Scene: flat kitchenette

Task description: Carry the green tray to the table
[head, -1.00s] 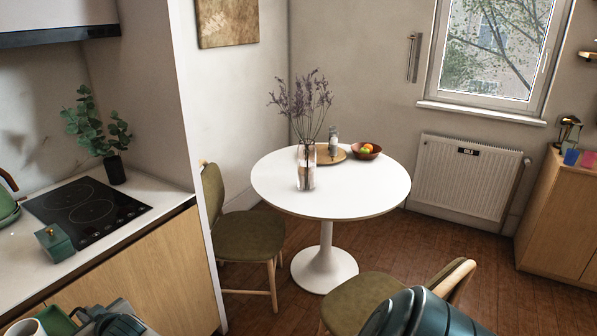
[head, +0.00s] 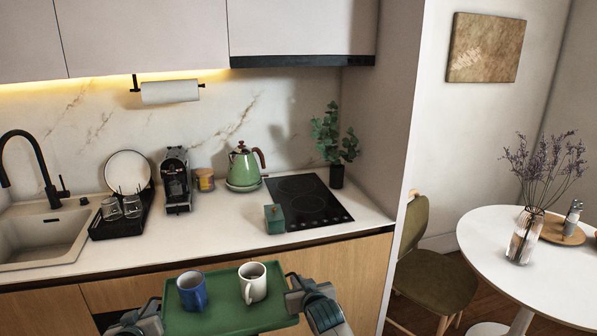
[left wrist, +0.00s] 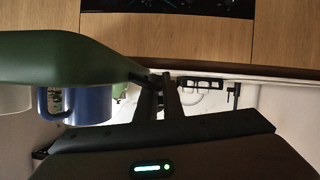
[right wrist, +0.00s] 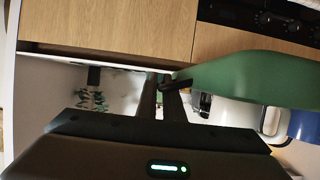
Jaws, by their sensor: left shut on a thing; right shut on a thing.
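The green tray (head: 225,318) is held in front of the counter at the bottom of the head view. A blue mug (head: 192,290) and a white mug (head: 252,282) stand upright on it. My left gripper (head: 155,308) is shut on the tray's left edge; the tray also shows in the left wrist view (left wrist: 70,55). My right gripper (head: 291,287) is shut on the tray's right edge, and the tray shows in the right wrist view (right wrist: 250,80). The round white table (head: 483,232) is at the right, partly cut off.
The counter (head: 225,222) carries a dish rack, coffee machine, green kettle (head: 243,168), hob (head: 305,200) and small green box (head: 274,218). A green-seated chair (head: 432,285) stands between counter and table. A vase (head: 524,238) with dried flowers stands on the table.

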